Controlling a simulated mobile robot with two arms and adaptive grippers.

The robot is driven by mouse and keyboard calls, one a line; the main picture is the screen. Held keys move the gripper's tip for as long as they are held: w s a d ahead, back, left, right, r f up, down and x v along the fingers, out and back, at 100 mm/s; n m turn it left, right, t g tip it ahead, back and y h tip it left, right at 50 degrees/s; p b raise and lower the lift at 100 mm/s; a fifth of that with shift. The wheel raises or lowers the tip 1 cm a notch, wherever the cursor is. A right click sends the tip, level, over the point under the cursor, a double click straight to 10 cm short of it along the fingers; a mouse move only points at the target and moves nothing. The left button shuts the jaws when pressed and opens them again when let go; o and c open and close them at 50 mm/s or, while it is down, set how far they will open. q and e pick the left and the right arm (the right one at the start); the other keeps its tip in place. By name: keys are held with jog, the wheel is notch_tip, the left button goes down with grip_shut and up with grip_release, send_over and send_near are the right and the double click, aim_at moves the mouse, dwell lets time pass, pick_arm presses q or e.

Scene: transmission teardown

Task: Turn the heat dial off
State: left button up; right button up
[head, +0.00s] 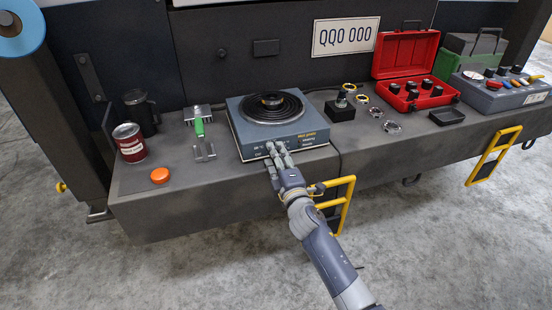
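A blue-grey hot plate (238,133) stands on the grey bench with a round black heating surface. A small dark ring-shaped part with a brassy tint (271,100) sits at the middle of that surface. Printed lettering shows on the front face. My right gripper (276,148) is at the front face, its fingertips close to or touching it. The heat dial cannot be made out; the fingers cover that part of the face. I cannot tell whether the fingers are closed on anything. My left gripper is out of view.
Left of the hot plate are a red can (130,143), a dark mug (140,112), a green-handled tool (199,128) and an orange disc (160,175). To the right are ring parts (362,99), an open red case (404,54) and a yellow rail (343,205).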

jog(key=shift+s+f, duration=0.1)
jog(key=shift+f, duration=0.15)
jog(key=v, duration=0.8)
jog(key=shift+r, duration=0.25)
dwell(0.4)
